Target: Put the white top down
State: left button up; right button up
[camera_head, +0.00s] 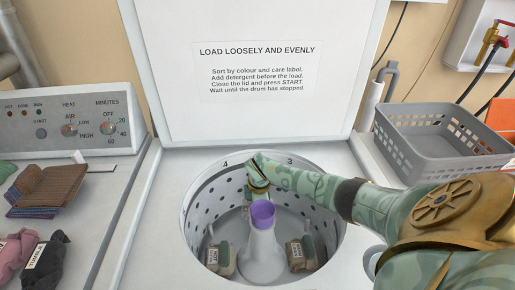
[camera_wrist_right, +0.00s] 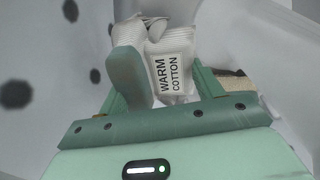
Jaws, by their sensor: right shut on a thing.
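In the head view my right arm reaches in from the right and my right gripper (camera_head: 258,186) points down inside the washer drum (camera_head: 203,200), behind the purple-topped agitator (camera_head: 262,213). The top is mostly hidden there. My left gripper is out of view.
Two labelled bundles lie on the drum floor, one left (camera_head: 213,258) and one right (camera_head: 294,255) of the agitator. The lid (camera_head: 260,120) stands open behind. A grey basket (camera_head: 435,142) is at the right. Folded brown cloths (camera_head: 48,190) and other garments lie at the left.

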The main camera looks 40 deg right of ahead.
jog(key=o, duration=1.7)
jog(key=r+p, duration=0.2)
jog(key=r, duration=0.2)
jog(key=s+r+p, duration=0.1)
jog(key=r, duration=0.3)
jog(key=r+p, duration=0.2)
jog(key=r, duration=0.3)
jog(key=shift+s+a+r+p, duration=0.1)
jog(key=shift+s+a+p, duration=0.1)
jog(key=shift+a+p, duration=0.15)
